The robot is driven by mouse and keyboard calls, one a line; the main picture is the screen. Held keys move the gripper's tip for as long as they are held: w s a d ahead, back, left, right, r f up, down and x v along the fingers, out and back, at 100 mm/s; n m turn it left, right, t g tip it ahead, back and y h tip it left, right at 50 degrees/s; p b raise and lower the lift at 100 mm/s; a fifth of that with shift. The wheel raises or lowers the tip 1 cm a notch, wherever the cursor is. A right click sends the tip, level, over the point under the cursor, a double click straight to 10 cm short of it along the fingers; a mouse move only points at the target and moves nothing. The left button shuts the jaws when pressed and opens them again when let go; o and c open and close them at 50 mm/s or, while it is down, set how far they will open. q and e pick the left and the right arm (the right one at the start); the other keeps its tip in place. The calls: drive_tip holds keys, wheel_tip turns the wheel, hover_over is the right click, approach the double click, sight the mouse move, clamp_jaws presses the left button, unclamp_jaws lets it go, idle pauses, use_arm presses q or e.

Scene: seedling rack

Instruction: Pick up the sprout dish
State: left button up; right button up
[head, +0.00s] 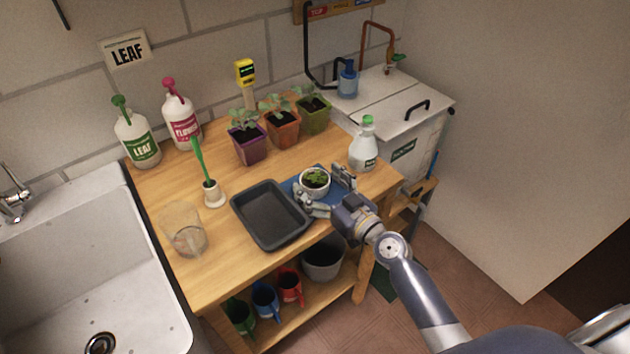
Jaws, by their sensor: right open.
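The sprout dish (314,190), a small round white dish with green sprouts on dark soil, stands upright on a blue mat (291,188) near the front right of the wooden table. My right gripper (328,192) is open at the dish's right front side. One finger is at the dish's front and the other at its right. I cannot tell whether the fingers touch it. The gripper hides part of the mat. My left gripper is out of view.
A black tray (270,233) lies close left of the dish. Potted seedlings (281,131) stand at the back. A clear beaker (186,238) and a brush in a holder (213,192) are left, beside the sink (150,300).

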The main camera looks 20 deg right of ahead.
sight(315, 179)
drive_tip(key=shift+w+a, duration=0.25)
drive_tip(key=shift+w, duration=0.35)
drive_tip(key=shift+w+a+f, duration=0.1)
drive_tip(key=shift+w, duration=0.2)
drive_tip(key=shift+s, duration=0.1)
drive_tip(key=shift+c, duration=0.2)
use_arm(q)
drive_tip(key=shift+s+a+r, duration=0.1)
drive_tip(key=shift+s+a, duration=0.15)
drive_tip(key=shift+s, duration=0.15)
use_arm(e)
drive_tip(key=c, duration=1.2)
drive_tip(key=shift+c, duration=0.2)
drive_tip(key=shift+r+p, duration=0.35)
drive_tip(key=shift+r, duration=0.25)
wheel_tip(315, 179, up, 3)
drive_tip(key=shift+r+p, duration=0.1)
drive_tip(key=shift+p, duration=0.55)
use_arm(q)
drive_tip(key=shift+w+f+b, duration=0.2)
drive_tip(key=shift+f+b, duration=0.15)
drive_tip(key=shift+b, duration=0.95)
use_arm(e)
drive_tip(key=s, duration=1.6)
drive_tip(key=shift+a+r, duration=0.35)
drive_tip(key=shift+r, duration=0.05)
